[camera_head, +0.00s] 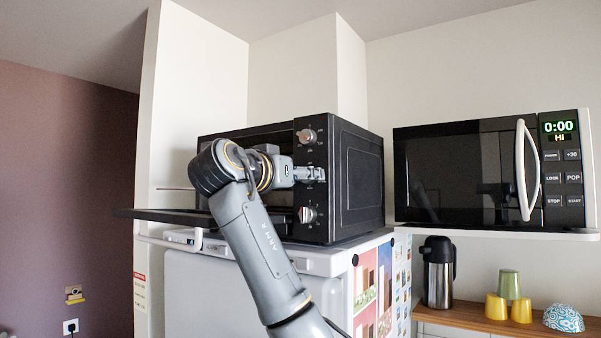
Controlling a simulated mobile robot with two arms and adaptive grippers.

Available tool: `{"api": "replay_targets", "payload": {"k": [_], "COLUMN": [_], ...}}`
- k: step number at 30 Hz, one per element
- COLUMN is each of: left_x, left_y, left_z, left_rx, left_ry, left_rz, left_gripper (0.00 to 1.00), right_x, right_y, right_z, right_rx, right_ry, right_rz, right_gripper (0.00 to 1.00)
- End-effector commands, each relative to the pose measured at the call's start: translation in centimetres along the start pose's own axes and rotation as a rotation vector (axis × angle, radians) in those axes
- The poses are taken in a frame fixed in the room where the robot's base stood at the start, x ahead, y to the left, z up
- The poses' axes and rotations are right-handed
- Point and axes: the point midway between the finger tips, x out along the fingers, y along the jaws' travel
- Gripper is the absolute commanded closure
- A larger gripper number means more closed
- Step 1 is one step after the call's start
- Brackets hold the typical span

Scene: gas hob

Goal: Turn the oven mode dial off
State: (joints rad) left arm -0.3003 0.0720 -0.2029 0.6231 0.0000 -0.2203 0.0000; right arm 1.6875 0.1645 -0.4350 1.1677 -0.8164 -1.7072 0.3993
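The upper dial (306,135) is silver with a reddish mark, and the lower dial (307,214) is silver; which one sets the mode is too small to read. My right gripper (316,173) is at the middle of the panel, between these two dials, and covers whatever is there. Its fingers are too small to show whether they are open or shut, or touch anything. My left gripper is not in view.
The oven door (165,215) hangs open, flat and sticking out to the left, below my wrist. A microwave (465,175) sits on a shelf at the right. Below it are a flask (438,275), cups (508,285) and a patterned bowl (564,318).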

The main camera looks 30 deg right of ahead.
Motion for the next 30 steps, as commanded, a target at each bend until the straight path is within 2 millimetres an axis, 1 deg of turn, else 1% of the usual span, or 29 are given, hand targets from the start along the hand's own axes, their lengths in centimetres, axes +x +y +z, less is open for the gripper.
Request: {"api": "replay_targets", "payload": {"k": [4,5,6,11,12,13,23,30], "left_x": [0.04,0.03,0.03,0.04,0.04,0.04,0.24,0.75], "left_y": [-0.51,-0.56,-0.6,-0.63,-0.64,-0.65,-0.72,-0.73], "left_z": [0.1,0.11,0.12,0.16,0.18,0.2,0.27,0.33], "left_rx": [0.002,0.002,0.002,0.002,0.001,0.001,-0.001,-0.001], "left_ry": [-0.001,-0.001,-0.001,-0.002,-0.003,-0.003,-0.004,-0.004], "left_rz": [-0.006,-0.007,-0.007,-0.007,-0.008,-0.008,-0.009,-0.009], "left_gripper": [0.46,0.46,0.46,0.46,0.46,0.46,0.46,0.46], "right_x": [0.02,0.02,0.01,0.0,0.0,-0.01,-0.06,-0.1], "right_y": [0.01,0.01,0.01,0.01,0.01,0.01,0.03,0.05], "right_z": [0.05,0.04,0.04,0.02,0.02,0.01,-0.01,-0.03], "right_rx": [0.0,0.0,0.0,0.0,0.0,0.0,-0.04,-0.181], "right_ry": [0.0,0.0,0.0,0.0,0.0,0.0,-0.002,-0.009], "right_rz": [0.0,0.0,0.0,0.0,0.0,0.0,-0.001,-0.004], "right_gripper": [0.46,0.48,0.56,0.89,0.97,1.0,1.0,1.0]}}
